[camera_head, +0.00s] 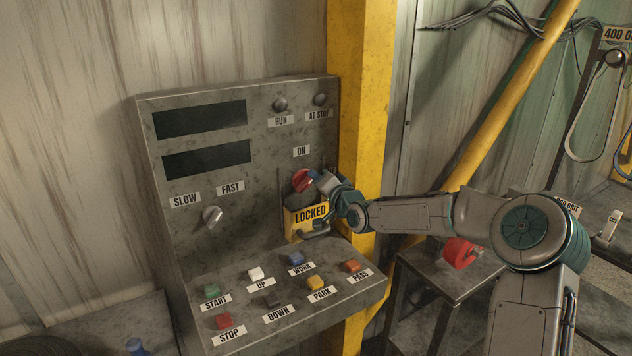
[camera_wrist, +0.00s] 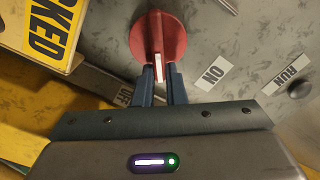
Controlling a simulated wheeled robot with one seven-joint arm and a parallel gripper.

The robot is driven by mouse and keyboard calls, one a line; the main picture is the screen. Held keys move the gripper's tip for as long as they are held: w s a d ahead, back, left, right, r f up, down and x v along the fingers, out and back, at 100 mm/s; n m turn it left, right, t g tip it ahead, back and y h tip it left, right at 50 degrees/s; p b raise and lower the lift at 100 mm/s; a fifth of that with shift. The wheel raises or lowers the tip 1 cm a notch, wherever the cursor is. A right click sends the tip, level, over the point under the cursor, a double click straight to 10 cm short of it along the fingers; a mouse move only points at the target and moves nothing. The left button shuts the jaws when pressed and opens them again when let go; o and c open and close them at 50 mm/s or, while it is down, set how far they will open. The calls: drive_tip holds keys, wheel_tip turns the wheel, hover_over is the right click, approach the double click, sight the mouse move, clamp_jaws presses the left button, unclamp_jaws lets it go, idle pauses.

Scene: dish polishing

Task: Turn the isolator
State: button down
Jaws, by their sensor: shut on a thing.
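The isolator is a round red knob (camera_head: 303,181) on the upright face of the grey control panel (camera_head: 262,110), below the ON label (camera_head: 301,151). In the wrist view the red knob (camera_wrist: 158,36) has a white mark on its handle. My gripper (camera_wrist: 160,82) is shut on the knob's handle, with a blue finger on each side.
The panel's sloped desk carries several coloured buttons, among them a red STOP button (camera_head: 223,321). A yellow post (camera_head: 362,100) stands right behind the panel.

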drive_tip(key=shift+w+d+f+m+b, duration=0.1)
drive_tip(key=shift+f+m+b, duration=0.2)
drive_tip(key=shift+m+b, duration=0.65)
drive_tip(key=shift+d+f+m+b, duration=0.1)
drive_tip(key=shift+f+m+b, duration=0.25)
drive_tip(key=shift+m, duration=1.15)
drive_tip(key=shift+w+d+f+m+b, duration=0.1)
drive_tip(key=shift+f+m+b, duration=0.15)
drive_tip(key=shift+m+b, duration=0.75)
drive_tip(key=shift+m, duration=0.35)
drive_tip(key=shift+p, duration=0.3)
drive_tip(key=c, duration=1.5)
unclamp_jaws()
drive_tip(key=shift+s, duration=0.15)
drive_tip(key=b+v, duration=0.2)
drive_tip(key=v, duration=1.1)
drive_tip(key=shift+s+d, duration=0.2)
drive_tip(key=shift+s, duration=0.05)
